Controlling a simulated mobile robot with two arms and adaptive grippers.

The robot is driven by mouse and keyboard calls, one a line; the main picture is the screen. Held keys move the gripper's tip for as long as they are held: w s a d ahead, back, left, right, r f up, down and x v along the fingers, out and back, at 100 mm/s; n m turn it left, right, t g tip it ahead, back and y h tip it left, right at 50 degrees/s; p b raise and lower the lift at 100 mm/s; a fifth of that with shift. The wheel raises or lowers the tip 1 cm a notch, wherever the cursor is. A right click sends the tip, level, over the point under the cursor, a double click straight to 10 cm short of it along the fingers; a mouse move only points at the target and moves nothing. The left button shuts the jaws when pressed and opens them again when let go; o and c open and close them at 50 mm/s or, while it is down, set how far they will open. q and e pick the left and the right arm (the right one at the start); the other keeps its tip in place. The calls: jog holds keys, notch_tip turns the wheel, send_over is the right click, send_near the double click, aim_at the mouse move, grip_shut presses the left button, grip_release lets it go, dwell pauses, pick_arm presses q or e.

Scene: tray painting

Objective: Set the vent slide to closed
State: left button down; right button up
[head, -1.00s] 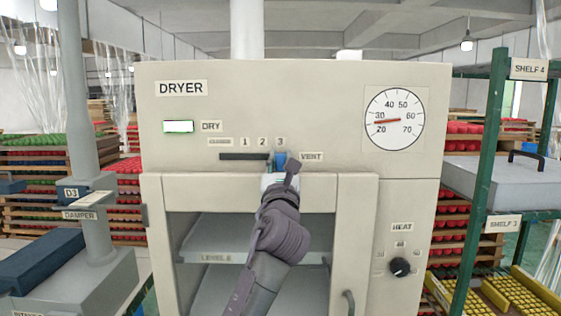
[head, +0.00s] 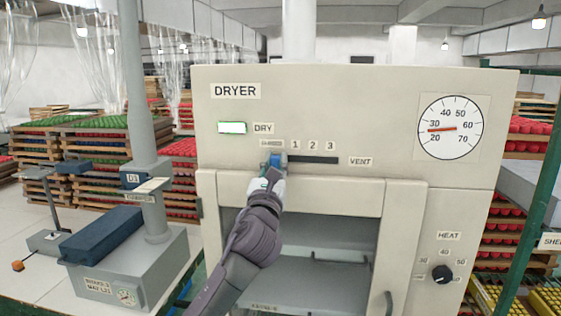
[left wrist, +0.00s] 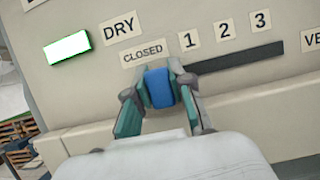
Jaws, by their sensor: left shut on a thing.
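The vent slide's blue knob (left wrist: 160,88) sits at the left end of its dark slot (left wrist: 235,57), just below the CLOSED label (left wrist: 144,53). In the head view the knob (head: 275,158) is partly hidden by my gripper. The slot (head: 315,160) is bare to the right, under labels 1, 2 and 3, with a VENT label (head: 360,161) beyond it. My left gripper (head: 273,168) is shut on the blue knob, with one finger on each side of it in the left wrist view (left wrist: 160,95). My right gripper is not in view.
The dryer (head: 400,110) has a lit DRY lamp (head: 232,128), a dial gauge (head: 450,127) and a HEAT knob (head: 442,273). Below the panel is its open-fronted chamber with shelves. A grey box unit (head: 125,260) stands at left, a green shelf post (head: 535,200) at right.

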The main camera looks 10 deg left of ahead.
pick_arm(q)
jog(key=c, duration=1.3)
grip_release()
jog(key=shift+a, duration=0.15)
jog(key=o, duration=0.3)
jog(key=shift+a, duration=0.2)
jog(key=shift+d, duration=0.1)
jog(key=shift+s+f, duration=0.15)
jog(key=shift+s, duration=0.1)
jog(key=v, duration=1.1)
jog(key=shift+s, duration=0.2)
jog(key=shift+f, duration=0.1)
